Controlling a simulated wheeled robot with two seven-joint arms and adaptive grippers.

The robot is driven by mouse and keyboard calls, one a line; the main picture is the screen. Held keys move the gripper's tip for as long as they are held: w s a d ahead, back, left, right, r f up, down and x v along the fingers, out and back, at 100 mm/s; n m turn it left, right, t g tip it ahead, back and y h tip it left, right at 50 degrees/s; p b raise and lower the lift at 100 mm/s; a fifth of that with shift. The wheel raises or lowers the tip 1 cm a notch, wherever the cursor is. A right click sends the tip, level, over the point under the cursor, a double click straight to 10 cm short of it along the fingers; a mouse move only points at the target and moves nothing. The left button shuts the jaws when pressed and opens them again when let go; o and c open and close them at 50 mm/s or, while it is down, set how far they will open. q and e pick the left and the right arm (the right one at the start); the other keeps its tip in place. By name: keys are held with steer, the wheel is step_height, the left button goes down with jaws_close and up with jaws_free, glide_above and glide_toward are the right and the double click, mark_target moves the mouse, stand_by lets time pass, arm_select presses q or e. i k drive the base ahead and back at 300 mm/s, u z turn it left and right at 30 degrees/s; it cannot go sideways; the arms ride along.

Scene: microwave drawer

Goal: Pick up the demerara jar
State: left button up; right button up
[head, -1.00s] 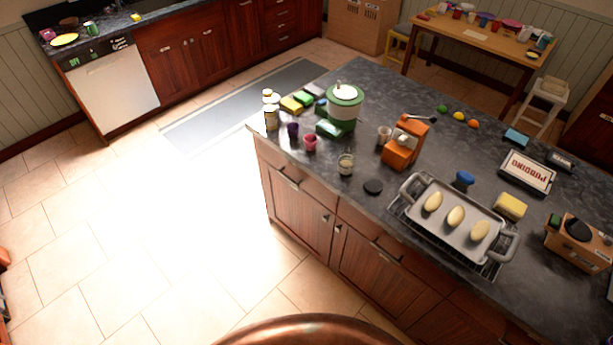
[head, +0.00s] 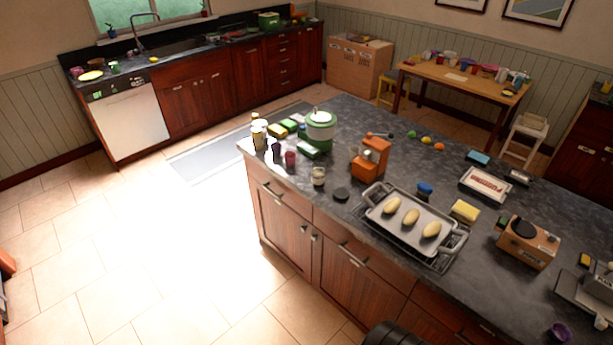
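A small glass jar (head: 318,177) with pale contents stands upright near the front edge of the dark island counter (head: 400,150). A round black disc (head: 341,194), perhaps a lid, lies beside it. Taller jars (head: 259,136) stand at the counter's left corner. No label is readable at this size, so I cannot tell which of these is the demerara jar. Neither of my grippers can be made out in the head view. A dark rounded part, cut off at the bottom edge, may be mine.
A maroon cup (head: 290,158), a green-and-white appliance (head: 320,126) and an orange machine (head: 370,160) stand near the jars. A tray (head: 387,226) with oval loaves lies to the right.

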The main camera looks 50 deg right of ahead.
mark_target(319, 166)
steer(key=u, duration=0.15)
steer(key=i, duration=1.3)
steer(key=z, duration=0.75)
steer(key=i, duration=0.9)
steer(key=z, duration=0.95)
